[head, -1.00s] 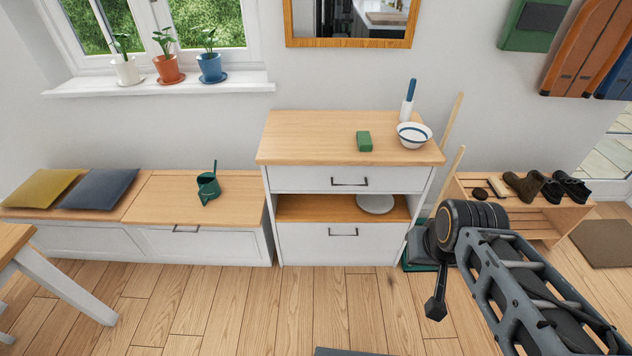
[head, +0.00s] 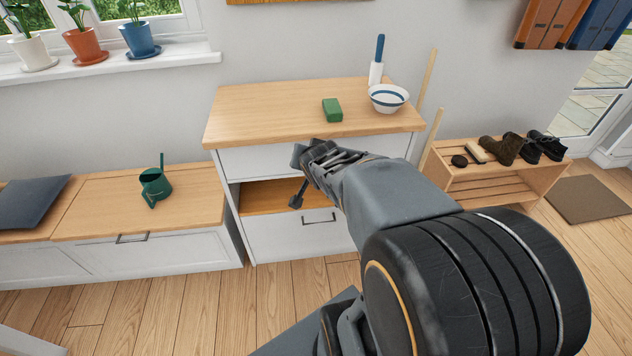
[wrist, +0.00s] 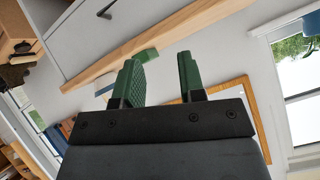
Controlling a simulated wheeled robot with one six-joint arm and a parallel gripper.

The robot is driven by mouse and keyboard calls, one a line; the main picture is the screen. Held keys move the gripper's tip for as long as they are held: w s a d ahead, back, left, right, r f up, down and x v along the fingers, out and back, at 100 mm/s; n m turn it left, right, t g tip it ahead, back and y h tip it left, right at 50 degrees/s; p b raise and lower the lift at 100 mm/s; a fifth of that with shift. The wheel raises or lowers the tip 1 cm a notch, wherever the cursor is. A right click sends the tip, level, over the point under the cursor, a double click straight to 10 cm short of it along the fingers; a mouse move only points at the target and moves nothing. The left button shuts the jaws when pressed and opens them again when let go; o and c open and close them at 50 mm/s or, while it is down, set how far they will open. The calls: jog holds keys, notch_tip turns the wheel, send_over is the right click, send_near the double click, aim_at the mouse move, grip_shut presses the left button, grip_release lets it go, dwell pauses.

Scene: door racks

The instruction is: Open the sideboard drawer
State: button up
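The white sideboard with a wooden top (head: 262,112) stands ahead in the head view. Its upper drawer front (head: 258,162) appears flush, and its handle is hidden behind my gripper (head: 305,158). In the wrist view a dark handle (wrist: 106,11) shows on the white drawer front (wrist: 82,30), near the top edge. The lower front (head: 272,236) has a dark bar handle (head: 319,219). My gripper also shows in the wrist view (wrist: 160,82), its two green fingers apart with nothing between them. The handle is outside the fingers.
A green block (head: 332,110), a striped bowl (head: 388,97) and a blue-handled roller (head: 377,62) stand on the sideboard top. A bench (head: 190,205) with a green watering can (head: 155,186) stands left. A shoe rack (head: 470,195) and wooden poles (head: 428,85) are right.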

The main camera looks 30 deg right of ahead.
jog(key=d+f+m+t+y+b, duration=0.2)
jog(key=d+f+m+t+b, duration=0.3)
jog(key=f+b, duration=0.5)
jog(key=d+f+m+t+y+b, duration=0.1)
jog(key=d+f+m+t+b, duration=0.35)
jog(key=d+f+b, duration=0.4)
jog(key=shift+n+t, duration=0.25)
jog(key=shift+n, duration=0.1)
jog(key=w+b, duration=0.1)
jog(key=w, duration=0.3)
jog(key=w+b, duration=0.1)
jog(key=w, duration=0.3)
jog(key=w+a+r+b, duration=0.1)
jog(key=w, duration=0.4)
jog(key=shift+r+b, duration=0.1)
jog(key=shift+b, duration=0.3)
jog(key=shift+c, duration=0.4)
grip_shut()
